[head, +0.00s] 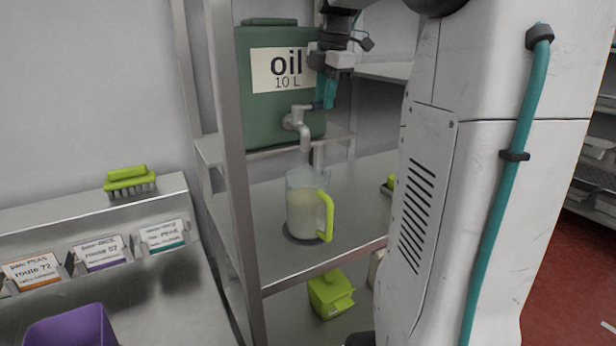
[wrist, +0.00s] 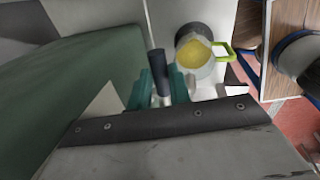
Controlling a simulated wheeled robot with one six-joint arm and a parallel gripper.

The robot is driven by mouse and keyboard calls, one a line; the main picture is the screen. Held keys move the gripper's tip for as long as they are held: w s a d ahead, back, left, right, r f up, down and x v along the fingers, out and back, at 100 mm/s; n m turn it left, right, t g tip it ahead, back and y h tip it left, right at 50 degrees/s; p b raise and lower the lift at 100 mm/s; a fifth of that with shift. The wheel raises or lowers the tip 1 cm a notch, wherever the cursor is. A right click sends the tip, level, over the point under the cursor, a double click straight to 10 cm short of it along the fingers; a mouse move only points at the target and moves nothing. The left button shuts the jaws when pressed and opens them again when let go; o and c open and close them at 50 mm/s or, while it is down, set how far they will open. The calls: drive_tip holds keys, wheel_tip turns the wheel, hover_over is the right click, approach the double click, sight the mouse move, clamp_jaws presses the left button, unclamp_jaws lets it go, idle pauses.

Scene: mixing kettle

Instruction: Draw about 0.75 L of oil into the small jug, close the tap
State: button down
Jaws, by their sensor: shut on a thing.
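The green oil container (head: 262,105), labelled "oil 10 L", stands on the upper rack shelf. Its grey tap (head: 297,122) points down over the clear jug (head: 303,205). The jug stands upright on a dark round pad, its lime-green handle to the right. Pale yellow oil (wrist: 197,52) shows inside it from above in the wrist view. I cannot make out a stream below the spout. My gripper (head: 326,92), with teal fingers, is at the tap's right side. In the wrist view my gripper (wrist: 162,86) is shut on the dark tap lever (wrist: 158,66).
A rack post (head: 232,150) stands left of the jug. A lime-green container (head: 330,293) sits on the shelf below. At the left are a green brush (head: 130,180), labelled card holders and a purple bin (head: 72,328). Some bare shelf lies around the jug.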

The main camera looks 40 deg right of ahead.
drive_tip(key=c, duration=1.2)
unclamp_jaws()
drive_tip(key=shift+w, duration=0.15)
wheel_tip(320, 180, up, 7)
drive_tip(key=s, duration=0.1)
drive_tip(key=shift+s, duration=0.2)
drive_tip(key=shift+a, duration=0.1)
